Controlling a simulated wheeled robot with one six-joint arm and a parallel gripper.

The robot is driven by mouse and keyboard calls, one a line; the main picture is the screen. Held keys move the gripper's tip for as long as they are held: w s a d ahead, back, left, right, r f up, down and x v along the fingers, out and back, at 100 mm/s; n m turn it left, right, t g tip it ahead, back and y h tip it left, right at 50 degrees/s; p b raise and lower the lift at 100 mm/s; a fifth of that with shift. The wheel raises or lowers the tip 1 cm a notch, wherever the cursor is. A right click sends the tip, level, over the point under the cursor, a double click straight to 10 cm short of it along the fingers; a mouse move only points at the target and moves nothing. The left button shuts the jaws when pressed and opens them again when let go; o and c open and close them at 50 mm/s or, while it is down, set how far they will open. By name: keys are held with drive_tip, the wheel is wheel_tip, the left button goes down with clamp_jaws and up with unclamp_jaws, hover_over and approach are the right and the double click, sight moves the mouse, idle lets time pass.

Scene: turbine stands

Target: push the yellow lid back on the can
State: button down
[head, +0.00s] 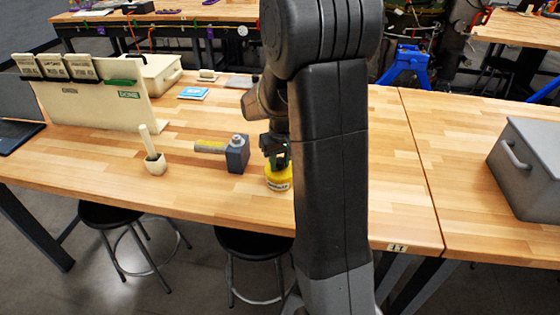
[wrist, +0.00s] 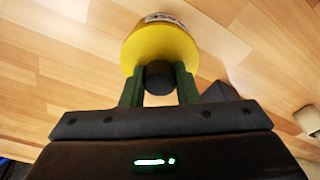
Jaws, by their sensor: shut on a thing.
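The yellow lid (wrist: 160,45) shows large in the wrist view, with a dark round knob (wrist: 159,78) on the near side. In the head view the yellow can (head: 278,180) stands upright on the wooden table, with a pale label on its side. Part of the labelled can body (wrist: 166,18) shows beyond the lid. My gripper (wrist: 159,88) has its green fingers shut on the knob. In the head view my gripper (head: 277,158) is directly above the can and partly hidden by my arm. Whether the lid sits fully down on the can cannot be told.
A dark grey block (head: 237,155) with a yellow-handled tool stands just left of the can. A cream cup with a stick (head: 154,160) is further left, before a cream panel (head: 95,100). A grey case (head: 530,165) is at the right. The table's front strip is clear.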

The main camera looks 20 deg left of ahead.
sight(281, 162)
drive_tip(key=shift+s+d+f, duration=0.15)
drive_tip(key=shift+s+f, duration=0.05)
drive_tip(key=shift+f, duration=0.35)
drive_tip(key=c, duration=1.1)
unclamp_jaws()
drive_tip(key=shift+c, duration=1.2)
drive_tip(key=shift+r, duration=0.3)
drive_tip(key=o, duration=0.5)
drive_tip(key=shift+r+p, duration=0.7)
drive_tip(key=shift+r, duration=0.05)
drive_tip(key=shift+s+d+r+p, duration=0.1)
drive_tip(key=shift+r+p, duration=0.75)
drive_tip(key=shift+r, duration=0.5)
drive_tip(key=shift+d+r+p, duration=0.1)
drive_tip(key=shift+r+p, duration=0.75)
drive_tip(key=shift+r, duration=0.45)
